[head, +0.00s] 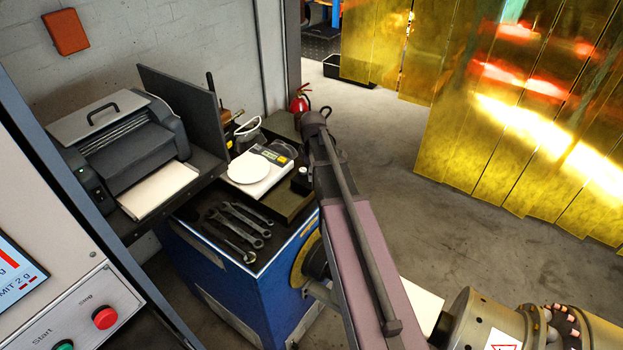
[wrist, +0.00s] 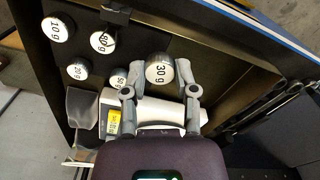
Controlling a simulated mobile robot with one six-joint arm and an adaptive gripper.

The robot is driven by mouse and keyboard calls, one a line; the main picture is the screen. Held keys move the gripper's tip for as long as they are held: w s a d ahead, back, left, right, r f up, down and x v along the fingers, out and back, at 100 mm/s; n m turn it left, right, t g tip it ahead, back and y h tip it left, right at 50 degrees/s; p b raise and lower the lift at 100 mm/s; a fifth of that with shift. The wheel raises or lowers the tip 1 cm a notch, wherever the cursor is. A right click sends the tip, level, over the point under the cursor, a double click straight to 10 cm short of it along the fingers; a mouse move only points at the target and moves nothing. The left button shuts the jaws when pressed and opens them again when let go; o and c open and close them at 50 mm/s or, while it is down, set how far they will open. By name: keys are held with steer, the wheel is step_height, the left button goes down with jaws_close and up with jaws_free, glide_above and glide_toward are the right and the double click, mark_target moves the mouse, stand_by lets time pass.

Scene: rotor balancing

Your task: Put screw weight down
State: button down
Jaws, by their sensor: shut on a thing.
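My gripper (wrist: 161,72) is in the wrist view, with its two fingers on either side of a round screw weight marked 30 g (wrist: 160,73). It is shut on this weight. The weight's pale labelled face points at the camera, and its underside is hidden, so I cannot tell whether it touches the dark surface below. Several similar round weights, one marked 10 g (wrist: 57,28), sit to its left. The white scale (wrist: 108,100) is partly hidden behind the gripper. In the head view my arm hides the gripper and the held weight.
In the head view the scale's round white plate (head: 249,167) is on the blue cabinet (head: 245,296). Several wrenches (head: 240,226) lie in front of it. A printer-like machine (head: 125,145) stands left. Yellow curtains (head: 540,130) hang right, with open floor before them.

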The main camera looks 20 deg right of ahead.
steer(key=shift+w, duration=0.2)
steer(key=shift+w+d, duration=0.1)
steer(key=shift+w, duration=0.45)
step_height(320, 180, down, 4)
steer(key=b, duration=0.3)
steer(key=shift+r+b, duration=0.15)
steer(key=shift+b, duration=0.2)
steer(key=c, duration=0.7)
jaws_free()
step_height(320, 180, up, 12)
steer(key=p, duration=1.2)
